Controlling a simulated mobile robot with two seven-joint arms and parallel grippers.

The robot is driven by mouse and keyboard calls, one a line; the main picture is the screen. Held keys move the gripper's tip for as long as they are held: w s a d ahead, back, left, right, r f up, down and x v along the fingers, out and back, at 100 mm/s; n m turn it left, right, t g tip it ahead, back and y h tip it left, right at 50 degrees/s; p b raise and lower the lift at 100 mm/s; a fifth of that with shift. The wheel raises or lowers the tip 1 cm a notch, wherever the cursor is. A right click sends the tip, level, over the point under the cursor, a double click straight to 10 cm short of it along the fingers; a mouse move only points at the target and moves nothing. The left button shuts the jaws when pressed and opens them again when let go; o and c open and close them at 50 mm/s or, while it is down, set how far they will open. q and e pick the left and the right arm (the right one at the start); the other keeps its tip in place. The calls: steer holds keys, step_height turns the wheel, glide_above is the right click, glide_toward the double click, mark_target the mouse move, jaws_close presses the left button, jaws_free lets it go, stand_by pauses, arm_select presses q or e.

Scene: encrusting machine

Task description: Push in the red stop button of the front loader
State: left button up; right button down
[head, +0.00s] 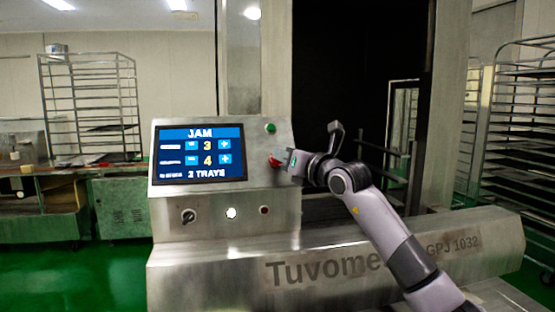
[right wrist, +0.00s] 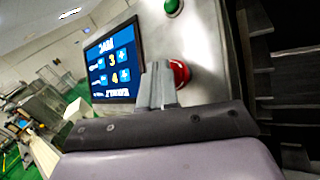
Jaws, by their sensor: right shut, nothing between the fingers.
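The red stop button (head: 274,161) sits on the right side of the front loader's metal control panel (head: 222,208), below a green button (head: 270,128). My right gripper (head: 287,163) is shut and empty, with its fingertips right at the red button and partly covering it. In the right wrist view the red button (right wrist: 179,73) shows just behind and to the right of the shut fingers (right wrist: 158,80). I cannot tell whether the fingers touch it or how far in it is. My left gripper is not in view.
A screen (head: 201,154) reading JAM, with 3 and 4, is left of the buttons. A black knob (head: 188,216), a white lit button (head: 231,213) and a small red one (head: 264,210) lie below. Racks stand at both sides (head: 90,95) (head: 520,110).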

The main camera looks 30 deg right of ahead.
steer(key=shift+w+f, duration=0.2)
steer(key=shift+w, duration=0.05)
stand_by(0.4)
steer(key=shift+s+r, duration=0.1)
steer(key=shift+s+a+r, duration=0.15)
steer(key=shift+s+r, duration=0.25)
steer(key=shift+s, duration=0.15)
steer(key=shift+s+a+r, duration=0.25)
steer(key=shift+s+r, duration=0.5)
steer(key=shift+s, duration=0.25)
steer(key=shift+s+a+r, duration=0.25)
steer(key=shift+s+r, duration=0.45)
steer(key=shift+s, duration=0.3)
